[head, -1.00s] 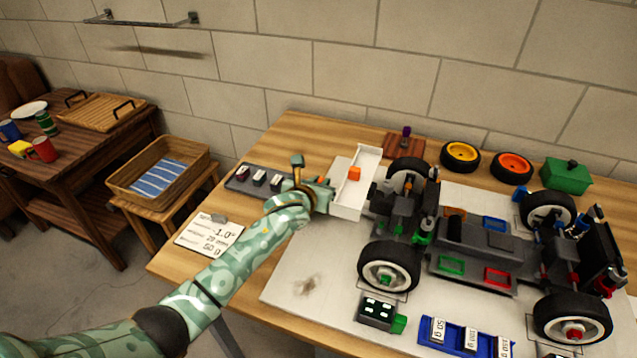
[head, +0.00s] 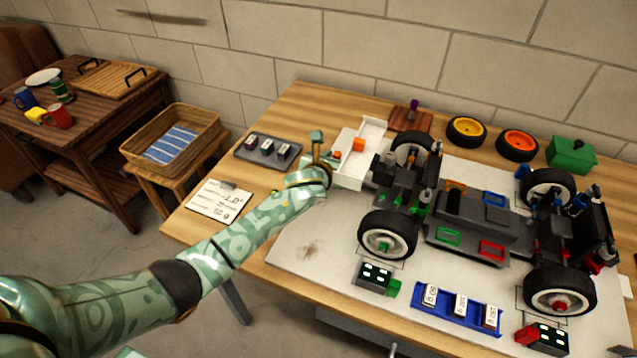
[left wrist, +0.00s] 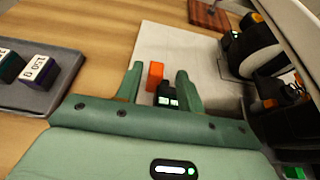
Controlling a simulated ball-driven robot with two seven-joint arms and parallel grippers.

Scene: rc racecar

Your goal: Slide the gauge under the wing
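The white wing (head: 346,176) is at the left end of the car, partly behind my left gripper in the head view. A small orange block (head: 359,145) shows against the white there. My left gripper (head: 335,158) is at the wing's left edge. In the left wrist view the two fingers (left wrist: 160,88) stand apart. The orange block (left wrist: 155,75) and a dark piece with small pale marks (left wrist: 167,95), apparently the gauge, lie between or just beyond them. A pale gap shows beside the left finger. I cannot tell whether the gauge is under the wing. My right gripper is not in view.
The car (head: 470,225) stands on a pale board. A grey tray with labelled blocks (head: 267,153) and a written card (head: 220,201) lie left. A blue block holder (head: 456,309) is in front; loose wheels (head: 467,131) and a green box (head: 571,156) are behind.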

